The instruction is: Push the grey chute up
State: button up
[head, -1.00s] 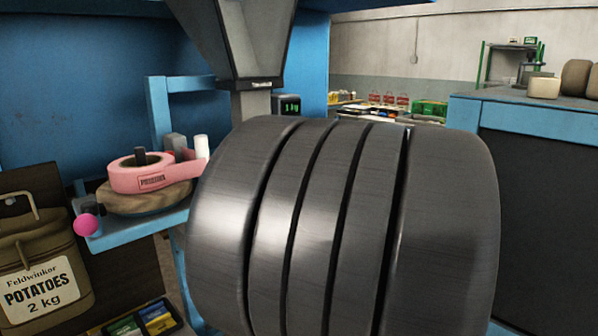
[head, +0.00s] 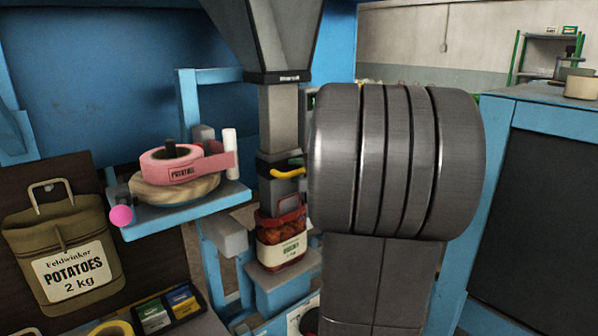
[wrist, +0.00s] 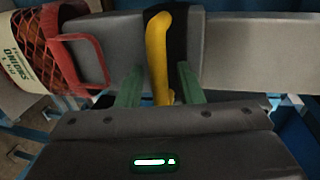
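The grey chute (head: 279,115) hangs below the hopper in the head view, with a black band and a yellow handle (head: 287,174) low on it. In the wrist view the chute (wrist: 245,50) runs across the picture, and the yellow handle (wrist: 158,50) crosses its black band. My gripper (wrist: 160,80) has its two green fingers on either side of the handle, with a small gap showing on each side. In the head view my gripper is hidden behind my arm.
A red net sack (head: 281,240) with a pale label is at the chute's lower end; it also shows in the wrist view (wrist: 72,50). A shelf (head: 200,205) with pink tape (head: 172,165) stands left. A potato sack (head: 62,250) hangs farther left. A blue cabinet (head: 540,115) is right.

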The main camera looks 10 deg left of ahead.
grip_shut()
notch_tip(320, 180, up, 17)
jog(key=p, duration=0.8)
jog(key=shift+f, duration=0.15)
grip_release()
jog(key=b+v, duration=0.3)
jog(key=v, duration=1.1)
jog(key=shift+w+f, duration=0.1)
